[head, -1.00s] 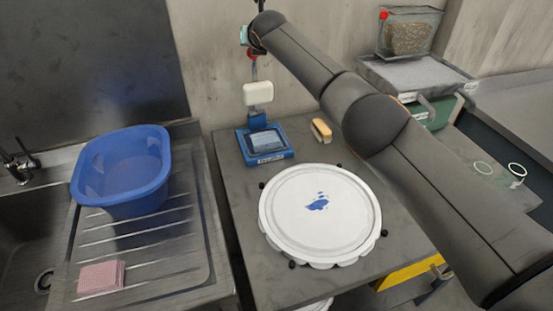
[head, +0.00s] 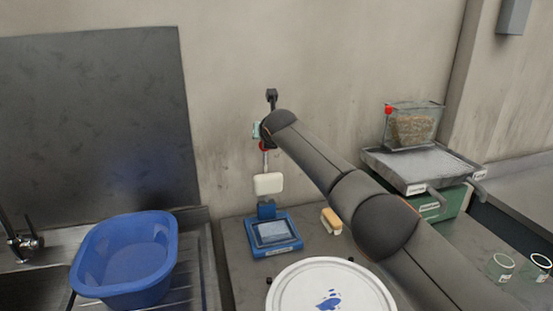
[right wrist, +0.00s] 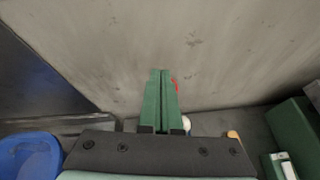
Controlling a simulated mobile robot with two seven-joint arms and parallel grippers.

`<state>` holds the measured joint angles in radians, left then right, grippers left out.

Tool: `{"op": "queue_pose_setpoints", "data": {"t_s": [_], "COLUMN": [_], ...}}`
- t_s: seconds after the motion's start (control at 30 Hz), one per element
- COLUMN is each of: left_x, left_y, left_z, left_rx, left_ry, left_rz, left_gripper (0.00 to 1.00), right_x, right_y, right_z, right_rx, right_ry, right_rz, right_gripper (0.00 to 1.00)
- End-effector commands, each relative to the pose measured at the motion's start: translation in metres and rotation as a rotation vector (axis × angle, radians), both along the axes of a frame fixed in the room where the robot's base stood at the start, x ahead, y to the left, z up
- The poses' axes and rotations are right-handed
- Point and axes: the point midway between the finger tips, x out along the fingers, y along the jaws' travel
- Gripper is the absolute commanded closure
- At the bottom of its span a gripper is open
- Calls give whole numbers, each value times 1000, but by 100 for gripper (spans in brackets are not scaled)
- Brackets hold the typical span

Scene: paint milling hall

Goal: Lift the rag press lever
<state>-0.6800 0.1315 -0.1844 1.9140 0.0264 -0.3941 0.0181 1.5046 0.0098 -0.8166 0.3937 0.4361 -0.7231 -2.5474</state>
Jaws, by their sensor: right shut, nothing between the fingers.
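The rag press has a blue base (head: 273,234) with a grey plate, standing at the back of the bench near the wall. A white block (head: 268,184) shows above the base. The lever's thin rod (head: 265,160) rises steeply behind it to a red knob (head: 262,147). My right gripper (head: 256,130) is at the knob, partly hidden by its own wrist. In the right wrist view its green fingers (right wrist: 163,75) are shut with nothing between them. The red knob (right wrist: 174,85) peeks out just right of them; touching or apart, I cannot tell. My left gripper is out of view.
A blue basin (head: 125,258) stands on the sink drainer at left. A wooden brush (head: 331,221) lies right of the press, and a white lid with blue paint (head: 290,290) is in front. A scale (head: 425,168) bearing a glass tank (head: 413,125) stands at right.

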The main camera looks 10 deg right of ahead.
Motion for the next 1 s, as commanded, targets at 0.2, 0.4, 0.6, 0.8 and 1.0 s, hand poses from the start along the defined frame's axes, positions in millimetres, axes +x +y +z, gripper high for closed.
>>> {"op": "queue_pose_setpoints", "data": {"t_s": [0.2,0.4,0.6,0.8,1.0], "left_x": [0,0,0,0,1], "left_y": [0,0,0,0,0], "left_z": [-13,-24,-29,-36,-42], "left_rx": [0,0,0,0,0], "left_ry": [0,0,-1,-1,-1], "left_rz": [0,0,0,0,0], "left_gripper": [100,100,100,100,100], "right_x": [-8,-21,-38,-60,-85], "right_y": [0,0,0,0,1], "right_z": [3,7,18,29,41], "right_rx": [1,-2,-2,-2,-2], "right_ry": [-3,-4,-4,-5,-5], "right_rz": [2,1,1,1,0], "right_gripper": [100,100,100,100,100]}}
